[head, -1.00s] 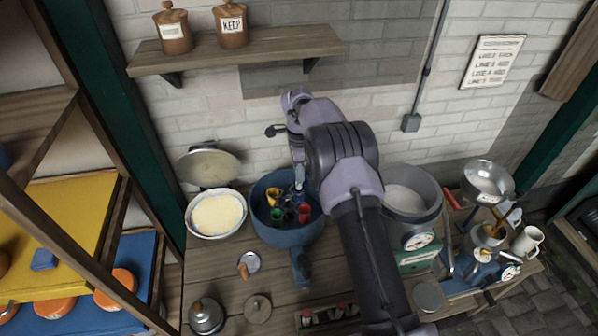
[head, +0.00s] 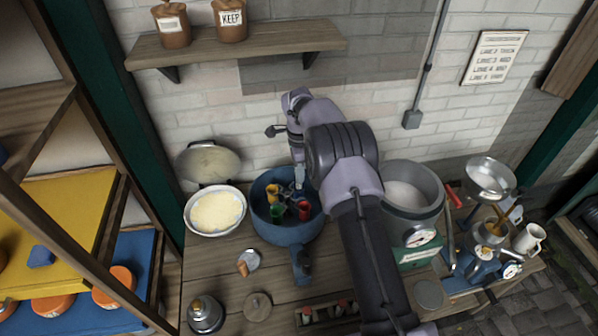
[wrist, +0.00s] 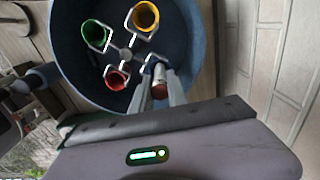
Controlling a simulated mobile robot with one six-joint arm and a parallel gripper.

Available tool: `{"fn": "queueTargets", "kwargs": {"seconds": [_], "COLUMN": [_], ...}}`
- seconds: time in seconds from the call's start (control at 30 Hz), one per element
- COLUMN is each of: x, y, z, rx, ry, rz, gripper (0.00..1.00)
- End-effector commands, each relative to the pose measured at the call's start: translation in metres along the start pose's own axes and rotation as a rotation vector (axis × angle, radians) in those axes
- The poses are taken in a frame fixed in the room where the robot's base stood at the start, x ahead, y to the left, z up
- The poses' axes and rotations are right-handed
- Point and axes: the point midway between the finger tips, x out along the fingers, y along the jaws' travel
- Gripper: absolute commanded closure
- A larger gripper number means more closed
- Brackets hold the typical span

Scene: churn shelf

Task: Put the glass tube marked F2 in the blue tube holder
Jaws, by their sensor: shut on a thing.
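My gripper (wrist: 160,88) is shut on a slim glass tube (wrist: 159,74) with a reddish-brown end; no mark on it can be read. The gripper is over the right part of a round blue pan (wrist: 62,50), which also stands on the bench in the head view (head: 290,234). Inside the pan are a green holder (wrist: 95,36), a yellow holder (wrist: 145,17) and a red holder (wrist: 116,77), joined at a centre hub. Whether the tube is inside a holder cannot be told.
A pan of pale yellow stuff (head: 216,212) stands left of the blue pan. A grey pot with a dial (head: 411,205) stands to the right. A wooden shelf with jars (head: 235,46) is on the wall above. A rack (head: 326,316) lies at the front.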

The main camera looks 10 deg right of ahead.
Motion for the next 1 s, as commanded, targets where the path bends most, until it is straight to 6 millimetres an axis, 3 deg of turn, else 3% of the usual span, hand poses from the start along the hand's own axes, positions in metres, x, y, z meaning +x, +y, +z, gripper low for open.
{"fn": "queueTargets", "kwargs": {"seconds": [1.0], "x": [0.016], "y": [0.0], "z": [0.0], "rx": [0.0], "ry": [0.0], "rz": [0.0], "gripper": [1.0]}}
